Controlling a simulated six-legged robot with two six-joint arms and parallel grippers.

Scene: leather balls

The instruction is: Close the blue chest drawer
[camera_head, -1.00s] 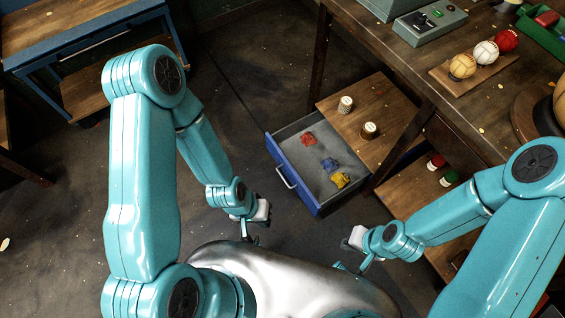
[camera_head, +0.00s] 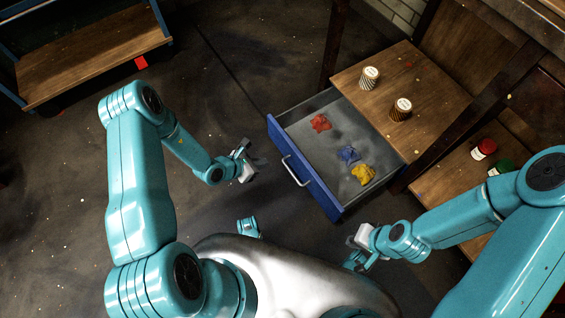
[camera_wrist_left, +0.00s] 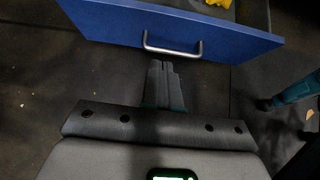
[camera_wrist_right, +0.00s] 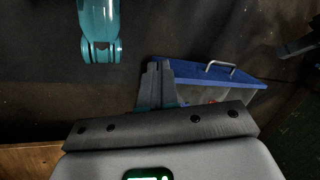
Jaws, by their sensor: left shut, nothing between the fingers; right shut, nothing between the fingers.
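The blue chest drawer (camera_head: 305,182) stands pulled out from under the wooden chest top (camera_head: 420,85), with a silver bar handle (camera_head: 296,171) on its blue front. Inside its grey tray lie a red, a blue and a yellow crumpled piece. My left gripper (camera_head: 258,163) is shut and empty, left of the drawer front and apart from it. In the left wrist view its fingertips (camera_wrist_left: 160,64) point toward the handle (camera_wrist_left: 172,47). My right gripper (camera_head: 352,240) is shut and empty, below the drawer's near corner. The drawer also shows in the right wrist view (camera_wrist_right: 235,75).
Two striped spools (camera_head: 370,78) stand on the chest top. A red-lidded jar (camera_head: 484,148) and a green one (camera_head: 500,166) stand on a lower shelf at right. A wooden shelf unit (camera_head: 95,55) is at upper left.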

